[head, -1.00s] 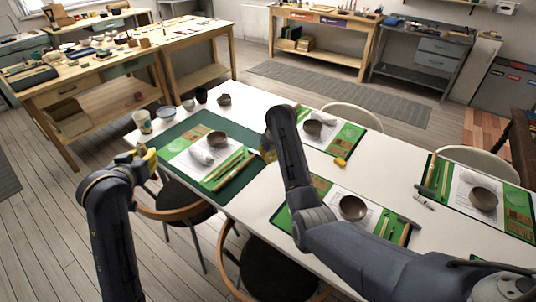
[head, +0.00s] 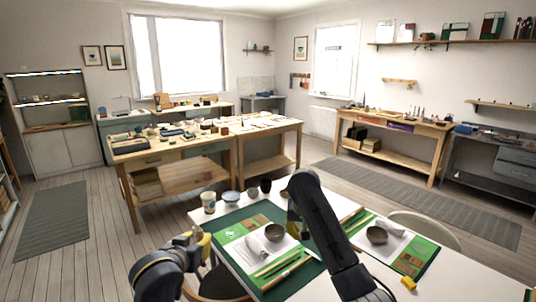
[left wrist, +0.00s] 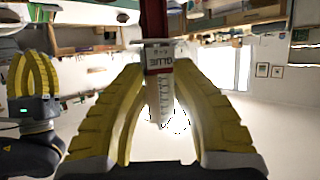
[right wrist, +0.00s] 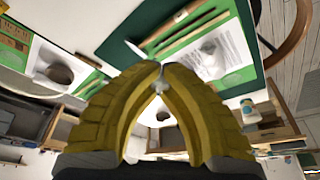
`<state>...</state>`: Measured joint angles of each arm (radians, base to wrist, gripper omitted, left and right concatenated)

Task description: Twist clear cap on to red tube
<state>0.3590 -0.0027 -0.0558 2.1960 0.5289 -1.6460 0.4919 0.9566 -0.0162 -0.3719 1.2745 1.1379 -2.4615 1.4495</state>
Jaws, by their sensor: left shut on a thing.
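My left gripper (left wrist: 160,75) is shut on a red tube (left wrist: 153,18). The tube has a white and red label reading GLUE and a pale stepped nozzle (left wrist: 160,98) that tapers away from the label. My right gripper (right wrist: 160,68) has its fingertips drawn together. A small translucent piece, seemingly the clear cap (right wrist: 160,86), shows between them. In the head view both grippers are over the near left of the white table, apart from each other, and the left gripper (head: 198,238) is partly hidden. The right gripper also shows at the left in the left wrist view (left wrist: 32,75).
A green mat (head: 230,217) on the white table (head: 416,262) holds a bowl, white paper and wooden sticks. A cup (head: 208,202) and small bowls stand at the table's far edge. A yellow piece (head: 408,283) lies to the right. Wooden workbenches stand behind.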

